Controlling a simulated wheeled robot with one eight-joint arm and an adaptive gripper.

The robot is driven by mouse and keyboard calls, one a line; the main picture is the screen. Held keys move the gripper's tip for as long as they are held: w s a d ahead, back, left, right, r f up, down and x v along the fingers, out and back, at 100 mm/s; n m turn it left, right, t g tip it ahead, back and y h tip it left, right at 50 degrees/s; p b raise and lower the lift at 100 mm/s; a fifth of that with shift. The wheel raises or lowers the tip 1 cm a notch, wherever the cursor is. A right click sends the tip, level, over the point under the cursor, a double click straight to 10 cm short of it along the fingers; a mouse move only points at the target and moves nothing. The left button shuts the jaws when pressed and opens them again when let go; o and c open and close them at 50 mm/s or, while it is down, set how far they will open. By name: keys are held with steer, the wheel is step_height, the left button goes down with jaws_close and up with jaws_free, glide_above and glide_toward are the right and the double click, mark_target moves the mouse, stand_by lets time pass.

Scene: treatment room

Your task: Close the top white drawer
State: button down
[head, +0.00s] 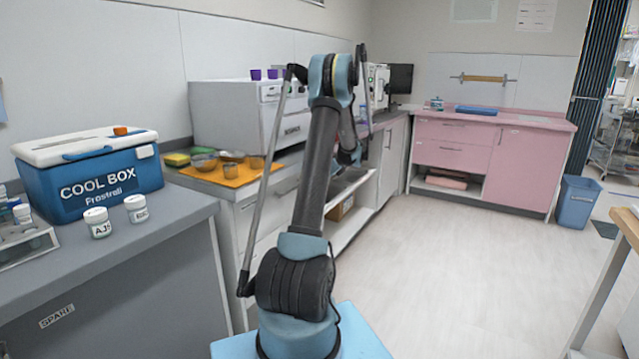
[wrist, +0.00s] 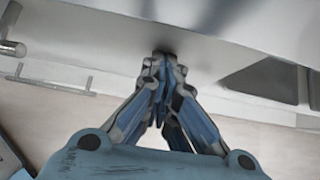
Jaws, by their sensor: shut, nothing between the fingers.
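The white drawer unit (head: 268,218) stands under the counter left of my arm in the head view. My gripper (wrist: 163,58) is shut and empty. In the wrist view its fingertips are at or very near a pale grey-white panel (wrist: 100,32); I cannot tell whether they touch. A silver bar handle (wrist: 12,48) shows at the left. In the head view my arm largely hides the gripper.
An orange mat (head: 228,178) with bowls lies on the counter beside a white machine (head: 235,112). A blue cool box (head: 95,180) and two white jars stand on the grey counter at left. Pink cabinets (head: 490,160) stand at the back. The floor (head: 450,270) at right is clear.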

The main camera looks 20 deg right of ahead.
steer(key=s+d+f+v, duration=0.1)
steer(key=f+v, duration=0.1)
steer(key=v, duration=1)
steer(key=shift+s+d+r, duration=0.2)
steer(key=shift+s+d, duration=0.15)
steer(key=shift+s, duration=0.2)
